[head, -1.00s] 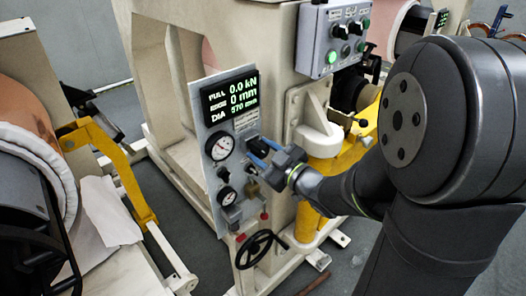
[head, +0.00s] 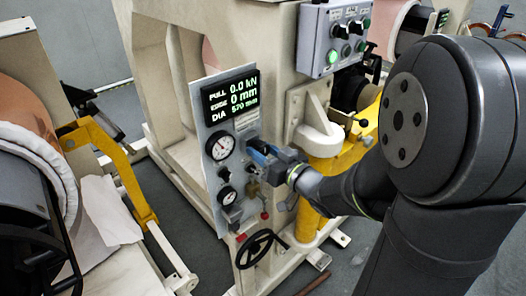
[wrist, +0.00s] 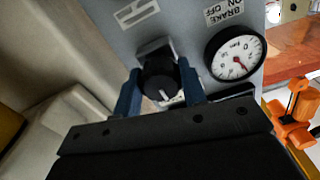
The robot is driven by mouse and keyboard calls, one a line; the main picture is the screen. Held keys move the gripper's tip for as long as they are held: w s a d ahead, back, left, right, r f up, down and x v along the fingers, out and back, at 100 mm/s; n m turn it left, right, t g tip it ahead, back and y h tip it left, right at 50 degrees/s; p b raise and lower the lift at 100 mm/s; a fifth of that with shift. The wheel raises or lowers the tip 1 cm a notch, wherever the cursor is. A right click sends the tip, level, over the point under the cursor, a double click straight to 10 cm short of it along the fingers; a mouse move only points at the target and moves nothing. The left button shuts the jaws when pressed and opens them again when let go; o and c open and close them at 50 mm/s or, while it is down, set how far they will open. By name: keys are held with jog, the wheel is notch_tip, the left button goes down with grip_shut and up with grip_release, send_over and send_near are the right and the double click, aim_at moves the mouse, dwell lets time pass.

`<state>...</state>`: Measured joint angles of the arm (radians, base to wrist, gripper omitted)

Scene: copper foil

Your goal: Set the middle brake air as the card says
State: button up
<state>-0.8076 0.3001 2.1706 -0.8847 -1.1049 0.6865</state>
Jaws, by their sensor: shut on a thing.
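My gripper (wrist: 163,95) has its two blue fingers on either side of a black round knob (wrist: 160,78) on the grey panel (head: 210,95). The fingers are shut on the knob, and a pale mark shows on its lower face in the wrist view. In the head view my gripper (head: 262,152) mostly covers the knob. A round white gauge (wrist: 236,53) with a red needle sits beside the knob. The head view shows a larger white gauge (head: 220,146) and a smaller one (head: 228,195). I cannot read their values surely, and no card is legible.
The display (head: 230,95) reads 0.0 kN, 0 mm and 570 mm. Below are a black handwheel (head: 256,248) and a red knob (head: 241,238). A control box (head: 335,40) stands above right. A yellow post (head: 322,172) is close to my arm.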

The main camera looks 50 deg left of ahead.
dwell(0.4)
jog(key=o, duration=1)
jog(key=shift+d, duration=0.15)
jog(key=d, duration=1.7)
jog(key=shift+d, duration=0.1)
jog(key=shift+a, duration=7.8)
